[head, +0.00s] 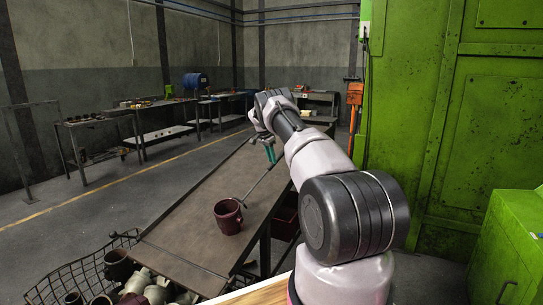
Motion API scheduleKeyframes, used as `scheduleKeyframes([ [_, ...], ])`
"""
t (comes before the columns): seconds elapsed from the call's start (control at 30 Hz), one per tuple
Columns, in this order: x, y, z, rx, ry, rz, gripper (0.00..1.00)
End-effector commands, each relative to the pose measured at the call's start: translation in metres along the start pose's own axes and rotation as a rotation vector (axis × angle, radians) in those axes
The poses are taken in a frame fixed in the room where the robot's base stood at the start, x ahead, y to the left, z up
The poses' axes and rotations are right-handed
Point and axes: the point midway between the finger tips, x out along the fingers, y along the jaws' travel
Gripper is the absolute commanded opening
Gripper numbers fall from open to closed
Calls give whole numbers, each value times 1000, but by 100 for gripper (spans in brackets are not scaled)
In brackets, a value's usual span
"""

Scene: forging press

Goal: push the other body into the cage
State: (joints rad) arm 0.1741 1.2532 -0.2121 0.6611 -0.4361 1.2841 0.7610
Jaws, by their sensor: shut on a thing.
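A dark red cup-shaped body (228,217) stands upright on the long brown table (190,235), towards its near end. The wire cage (72,276) is at the bottom left, below the table's near end, and holds several dark red and pale bodies; the picture edge cuts it off. My gripper (270,150) is above the table, beyond the red body and to its right. It is shut on a tool with a teal handle. The tool's thin grey rod (257,186) slants down towards the red body; whether its tip touches the body I cannot tell.
A tall green press (480,130) stands at right, with a green cabinet (510,250) before it. Benches (95,122) with small items and a blue drum (195,81) line the far side. A red bin (284,222) is under the table's right side. Floor is open left of the table.

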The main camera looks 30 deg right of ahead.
Motion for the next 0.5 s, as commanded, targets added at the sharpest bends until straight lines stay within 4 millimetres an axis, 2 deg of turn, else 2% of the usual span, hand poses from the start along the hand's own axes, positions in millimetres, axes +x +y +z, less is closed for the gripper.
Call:
scheduleKeyframes([
  [0.5, 32, 0, 10, 0, 0, -1, 0],
])
